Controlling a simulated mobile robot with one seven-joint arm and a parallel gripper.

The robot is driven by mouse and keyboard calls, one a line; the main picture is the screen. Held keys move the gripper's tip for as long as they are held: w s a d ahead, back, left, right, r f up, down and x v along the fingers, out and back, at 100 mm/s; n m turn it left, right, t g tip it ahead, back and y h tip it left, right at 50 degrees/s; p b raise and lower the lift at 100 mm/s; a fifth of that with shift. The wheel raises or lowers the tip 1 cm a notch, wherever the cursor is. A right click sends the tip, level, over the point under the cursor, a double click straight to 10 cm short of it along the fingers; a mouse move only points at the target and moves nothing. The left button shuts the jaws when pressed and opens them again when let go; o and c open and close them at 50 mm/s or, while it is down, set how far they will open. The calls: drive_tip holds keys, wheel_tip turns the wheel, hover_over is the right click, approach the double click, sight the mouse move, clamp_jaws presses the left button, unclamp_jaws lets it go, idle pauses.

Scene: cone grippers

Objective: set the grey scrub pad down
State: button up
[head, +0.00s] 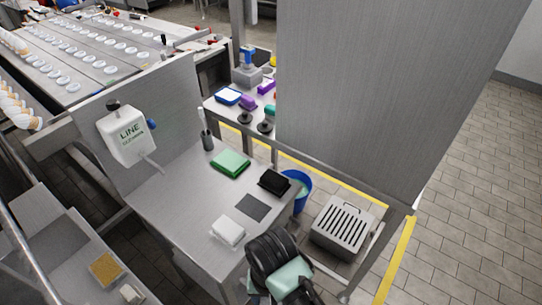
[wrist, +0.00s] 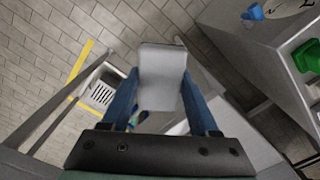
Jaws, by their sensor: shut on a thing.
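The grey scrub pad (wrist: 163,70) is a light grey block in the wrist view. My gripper (wrist: 161,92) is shut on it, with one blue finger on each side. In the head view my dark wrist (head: 272,258) is at the front right corner of the steel table (head: 192,205); the fingers and held pad are hidden there. On that table lie a flat dark grey square (head: 252,207) and a white pad-like stack (head: 228,231).
A green folded pad (head: 230,163), a black tray-like box (head: 274,182) and a dark cup with a brush (head: 207,140) stand further back on the table. A blue bucket (head: 302,190) and a slotted grey box (head: 343,226) are beyond its right edge.

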drive_tip(key=w+a+r, duration=0.2)
drive_tip(key=w, duration=0.1)
drive_tip(key=shift+w+a+r, duration=0.1)
drive_tip(key=shift+w+r, duration=0.05)
drive_tip(key=shift+s+d+f, duration=0.55)
drive_tip(key=shift+s+f, duration=0.05)
drive_tip(key=shift+s, duration=0.25)
drive_tip(key=shift+s+d+f, duration=0.55)
drive_tip(key=shift+s+f, duration=0.05)
drive_tip(key=shift+s, duration=0.25)
